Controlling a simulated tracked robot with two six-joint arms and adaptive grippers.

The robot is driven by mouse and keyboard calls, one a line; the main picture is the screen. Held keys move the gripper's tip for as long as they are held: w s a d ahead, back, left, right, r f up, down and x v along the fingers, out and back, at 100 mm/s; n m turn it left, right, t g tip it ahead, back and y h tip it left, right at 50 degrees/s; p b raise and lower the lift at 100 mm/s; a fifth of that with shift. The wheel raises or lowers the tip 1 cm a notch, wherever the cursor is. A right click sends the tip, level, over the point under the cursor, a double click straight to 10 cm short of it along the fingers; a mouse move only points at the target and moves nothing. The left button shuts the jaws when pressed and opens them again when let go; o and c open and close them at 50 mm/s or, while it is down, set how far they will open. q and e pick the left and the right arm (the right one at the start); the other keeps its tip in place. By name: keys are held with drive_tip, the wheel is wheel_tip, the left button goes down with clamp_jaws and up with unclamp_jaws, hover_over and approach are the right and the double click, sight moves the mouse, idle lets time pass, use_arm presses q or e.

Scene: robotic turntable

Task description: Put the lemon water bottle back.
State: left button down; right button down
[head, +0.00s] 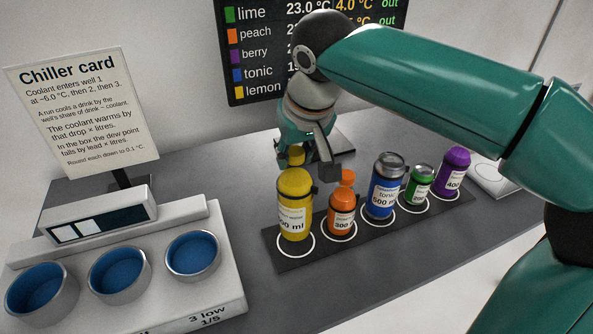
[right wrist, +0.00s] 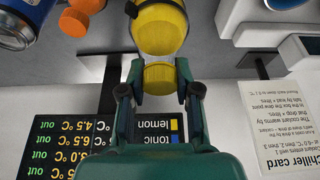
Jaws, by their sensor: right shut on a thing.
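The lemon water bottle (head: 294,208) is yellow with a white label. My left gripper is not in view.
An orange bottle (head: 341,214) stands close beside the yellow one. A blue can (head: 385,190), a green can (head: 419,185) and a purple bottle (head: 453,175) continue the row. The chiller (head: 222,272) with three blue wells is at left, below the chiller card (head: 82,110).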

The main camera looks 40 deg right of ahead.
drive_tip(key=shift+f, duration=1.75)
drive_tip(key=shift+f+b, duration=0.1)
drive_tip(key=shift+b, duration=0.25)
drive_tip(key=c, duration=0.8)
unclamp_jaws()
drive_tip(key=shift+s+r, duration=0.1)
drive_tip(key=shift+r, duration=0.2)
drive_tip(key=p+v, duration=0.1)
drive_tip(key=v, duration=1)
drive_tip(key=shift+s+a+r+p, duration=0.1)
drive_tip(key=shift+s+r+p, duration=0.15)
drive_tip(key=shift+p, duration=0.15)
